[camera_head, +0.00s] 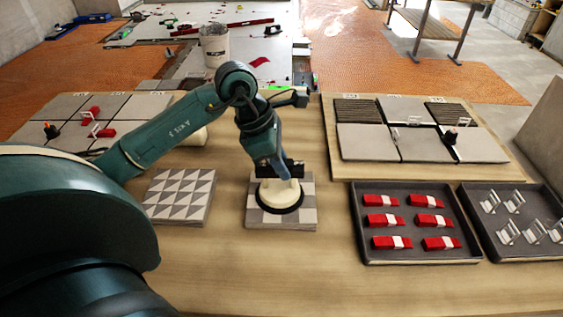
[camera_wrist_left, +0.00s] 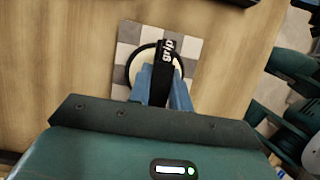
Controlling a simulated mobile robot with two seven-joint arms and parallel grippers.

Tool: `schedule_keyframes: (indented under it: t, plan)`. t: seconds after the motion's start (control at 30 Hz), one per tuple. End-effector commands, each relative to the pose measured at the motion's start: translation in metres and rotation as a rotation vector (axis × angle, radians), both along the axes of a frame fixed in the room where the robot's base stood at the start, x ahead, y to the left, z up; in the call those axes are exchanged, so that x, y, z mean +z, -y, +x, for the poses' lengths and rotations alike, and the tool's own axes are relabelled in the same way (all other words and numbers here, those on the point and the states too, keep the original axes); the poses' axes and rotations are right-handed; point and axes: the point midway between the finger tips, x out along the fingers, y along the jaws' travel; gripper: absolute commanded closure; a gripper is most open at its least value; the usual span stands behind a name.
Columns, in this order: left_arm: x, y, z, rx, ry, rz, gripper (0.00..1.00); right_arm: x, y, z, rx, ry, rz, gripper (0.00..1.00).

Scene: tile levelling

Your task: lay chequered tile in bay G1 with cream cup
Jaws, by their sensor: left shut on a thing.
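The cream cup (camera_head: 279,196), a pale suction cup with a black rim, sits on the chequered tile (camera_head: 308,216) on the table. My left gripper (camera_head: 278,178) is above the tile, shut on the handle of the cream cup. In the left wrist view the gripper (camera_wrist_left: 167,84) covers the handle and part of the cup, and the chequered tile (camera_wrist_left: 189,30) shows around the rim. My right gripper is out of view.
A triangle-patterned tile (camera_head: 180,196) lies left of the chequered one. A tray of red wedges (camera_head: 358,215) and a tray of clear clips (camera_head: 487,244) stand at right. Red and clear clips sit on the boards. The table front is clear.

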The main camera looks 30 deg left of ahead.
Motion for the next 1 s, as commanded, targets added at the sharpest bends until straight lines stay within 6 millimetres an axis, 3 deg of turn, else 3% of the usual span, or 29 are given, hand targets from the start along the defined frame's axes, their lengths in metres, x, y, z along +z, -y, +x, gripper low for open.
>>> schedule_keyframes:
  t: [0.1,0.13,0.43,0.77,1.0]
  plan:
    - [0.001,0.0,0.0,0.0,0.001,0.0,1.0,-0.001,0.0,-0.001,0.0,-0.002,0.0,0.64]
    - [0.001,0.0,0.0,0.0,0.001,0.0,0.79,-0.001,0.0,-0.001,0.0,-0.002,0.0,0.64]
    - [0.0,0.0,0.0,0.0,0.0,0.0,0.55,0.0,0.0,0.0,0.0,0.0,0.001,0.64]
    - [0.003,-0.002,-0.001,0.0,-0.001,0.002,0.55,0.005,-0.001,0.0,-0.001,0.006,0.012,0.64]
    - [0.044,-0.017,-0.009,0.003,0.004,0.005,0.55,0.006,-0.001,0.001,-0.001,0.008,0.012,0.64]
